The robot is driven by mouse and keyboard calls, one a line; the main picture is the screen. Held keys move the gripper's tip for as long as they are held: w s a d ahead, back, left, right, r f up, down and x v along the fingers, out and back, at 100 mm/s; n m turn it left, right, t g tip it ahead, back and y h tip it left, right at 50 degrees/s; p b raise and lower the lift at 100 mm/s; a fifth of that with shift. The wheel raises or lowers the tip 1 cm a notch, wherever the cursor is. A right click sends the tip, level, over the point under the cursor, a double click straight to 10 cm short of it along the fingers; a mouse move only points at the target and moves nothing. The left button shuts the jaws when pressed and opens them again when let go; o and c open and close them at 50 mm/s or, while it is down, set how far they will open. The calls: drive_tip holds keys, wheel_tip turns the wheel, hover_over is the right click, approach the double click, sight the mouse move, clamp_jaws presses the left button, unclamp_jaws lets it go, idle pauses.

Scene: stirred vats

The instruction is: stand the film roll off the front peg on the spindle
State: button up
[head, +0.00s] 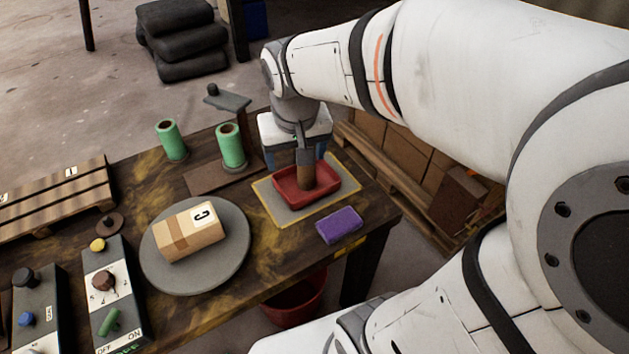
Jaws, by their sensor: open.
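Two green film rolls with brown cores stand upright on the table: one at the left (171,141), one at the right (231,147) on a flat brown board (205,180). A grey arm with a knob (228,98) rises behind the right roll. I cannot make out a peg inside either roll. A small brown disc with a raised centre (108,224) lies left of the turntable; I cannot tell whether it is the spindle. My gripper (295,156) is open, pointing down right of the right roll, apart from it, by the red tray.
A red tray (282,196) holds an upright brown cylinder (305,172). A purple block (339,226) lies near the table's right edge. A cardboard box (188,232) rests on a grey turntable (160,277). Control boxes (103,283) stand front left, a wooden pallet (60,196) at left.

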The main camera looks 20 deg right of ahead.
drive_tip(key=s+d+f, duration=0.1)
drive_tip(key=s+f, duration=0.2)
drive_tip(key=s, duration=0.5)
drive_tip(key=shift+s+d+n+g, duration=0.25)
drive_tip(key=shift+d+n+g, duration=0.05)
drive_tip(key=shift+d, duration=0.05)
drive_tip(key=shift+r, duration=0.1)
wheel_tip(320, 180, up, 9)
drive_tip(key=p, duration=0.8)
drive_tip(key=shift+s, duration=0.1)
drive_tip(key=shift+c, duration=0.2)
